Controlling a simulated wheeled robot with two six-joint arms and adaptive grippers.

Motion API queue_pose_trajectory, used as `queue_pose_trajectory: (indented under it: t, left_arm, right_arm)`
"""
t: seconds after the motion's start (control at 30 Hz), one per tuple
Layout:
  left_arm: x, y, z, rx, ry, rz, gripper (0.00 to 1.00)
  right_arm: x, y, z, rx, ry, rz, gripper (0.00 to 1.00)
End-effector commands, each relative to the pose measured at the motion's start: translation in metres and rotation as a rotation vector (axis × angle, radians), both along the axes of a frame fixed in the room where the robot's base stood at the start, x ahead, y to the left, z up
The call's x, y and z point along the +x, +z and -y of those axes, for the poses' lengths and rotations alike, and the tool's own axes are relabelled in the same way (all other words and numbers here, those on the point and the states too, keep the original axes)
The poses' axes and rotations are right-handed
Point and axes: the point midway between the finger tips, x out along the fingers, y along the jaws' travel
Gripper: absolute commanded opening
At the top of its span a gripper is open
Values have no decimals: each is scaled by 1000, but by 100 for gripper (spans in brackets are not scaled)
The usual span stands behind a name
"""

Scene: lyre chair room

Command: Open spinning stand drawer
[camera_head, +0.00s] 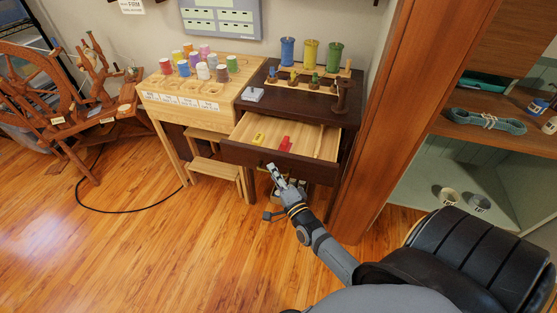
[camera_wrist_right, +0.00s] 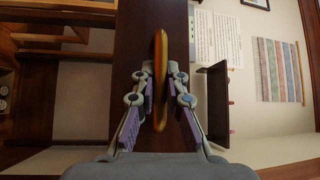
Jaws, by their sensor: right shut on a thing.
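The dark spinning stand (camera_head: 345,118) stands against the wall in the head view. Its drawer (camera_head: 314,142) is pulled out, showing a pale wooden inside with a yellow piece (camera_head: 258,139) and a red piece (camera_head: 285,144) in it. My right gripper (camera_head: 270,167) is at the middle of the dark drawer front. In the right wrist view its fingers (camera_wrist_right: 159,88) are shut on the brassy drawer handle (camera_wrist_right: 160,50), with the dark drawer front (camera_wrist_right: 135,45) behind it. My left gripper is not in view.
Blue, yellow and green spools (camera_head: 311,52) stand on top of the stand. A light wooden table (camera_head: 167,107) with coloured spools and a small stool (camera_head: 214,172) are to the left. A tall wooden frame (camera_head: 400,110) rises close on the right. Open floor lies in front.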

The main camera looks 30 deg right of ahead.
Motion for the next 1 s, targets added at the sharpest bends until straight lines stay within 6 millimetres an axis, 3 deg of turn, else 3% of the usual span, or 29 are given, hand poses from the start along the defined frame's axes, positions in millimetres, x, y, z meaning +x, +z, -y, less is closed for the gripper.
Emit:
queue_pose_trajectory:
  t: [0.3, 0.73, 0.77, 0.9, 1.0]
  left_arm:
    - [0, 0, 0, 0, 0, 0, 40]
    - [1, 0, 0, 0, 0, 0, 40]
    - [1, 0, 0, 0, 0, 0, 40]
    - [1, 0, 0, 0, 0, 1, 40]
    - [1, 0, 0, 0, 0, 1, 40]
  right_arm:
    - [-20, -1, -22, 0, -1, -1, 0]
    - [-21, -1, -25, 0, 0, -1, 0]
    - [-21, -1, -25, 0, 0, -1, 14]
    - [-21, -1, -25, 0, 0, -1, 33]
    - [-21, -1, -25, 0, 0, 0, 36]
